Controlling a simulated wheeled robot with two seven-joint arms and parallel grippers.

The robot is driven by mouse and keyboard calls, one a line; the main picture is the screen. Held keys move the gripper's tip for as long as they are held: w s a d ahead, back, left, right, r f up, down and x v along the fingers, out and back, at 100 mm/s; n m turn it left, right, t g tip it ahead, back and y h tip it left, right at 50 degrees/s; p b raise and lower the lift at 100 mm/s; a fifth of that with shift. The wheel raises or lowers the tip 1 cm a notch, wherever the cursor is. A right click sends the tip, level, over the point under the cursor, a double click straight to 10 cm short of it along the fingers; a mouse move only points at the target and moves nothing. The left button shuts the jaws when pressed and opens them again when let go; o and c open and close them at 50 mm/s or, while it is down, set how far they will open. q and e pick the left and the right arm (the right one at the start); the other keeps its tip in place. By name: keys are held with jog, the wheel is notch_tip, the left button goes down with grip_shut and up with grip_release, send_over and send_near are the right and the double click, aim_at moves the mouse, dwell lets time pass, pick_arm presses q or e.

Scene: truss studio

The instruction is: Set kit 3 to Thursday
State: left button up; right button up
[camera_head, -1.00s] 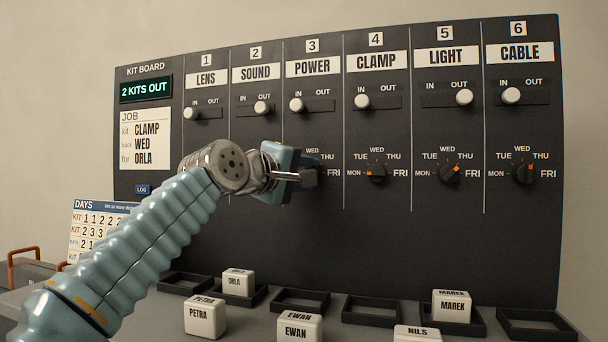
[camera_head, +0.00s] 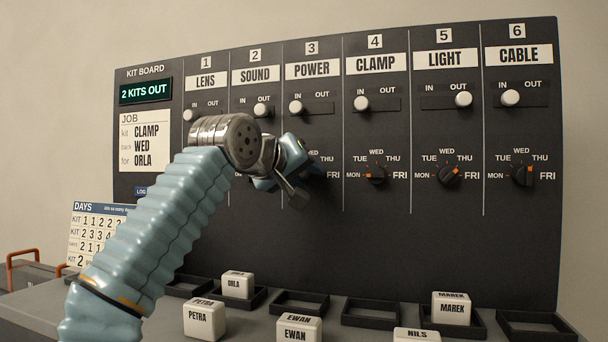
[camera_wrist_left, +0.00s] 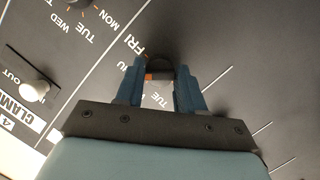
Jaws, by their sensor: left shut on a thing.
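Kit 3, POWER (camera_head: 312,69), is the third column of the dark board, its slider (camera_head: 296,107) at IN. My left gripper (camera_head: 306,172) is at kit 3's day dial, tilted and shut on the dial knob. In the head view it hides the knob and most day labels; FRI (camera_head: 333,175) shows at its right. In the left wrist view the blue fingers (camera_wrist_left: 160,75) flank the dark knob (camera_wrist_left: 160,65). An orange mark shows on the knob's left side, near FRI (camera_wrist_left: 132,46) and a partly hidden label. I cannot tell the exact day. My right gripper is not in view.
The kit 4 dial (camera_head: 375,174) is close on the right, with kit 5's dial (camera_head: 450,174) beyond. A job card (camera_head: 145,141) is at upper left. Name blocks, including PETRA (camera_head: 204,319), and dark trays (camera_head: 300,302) are below the board.

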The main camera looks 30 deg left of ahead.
pick_arm(q)
jog(key=shift+w+f, duration=0.1)
jog(key=shift+f, duration=0.05)
dwell(0.3)
jog(key=o, duration=1)
jog(key=b+v, duration=0.1)
jog(key=v, duration=1.3)
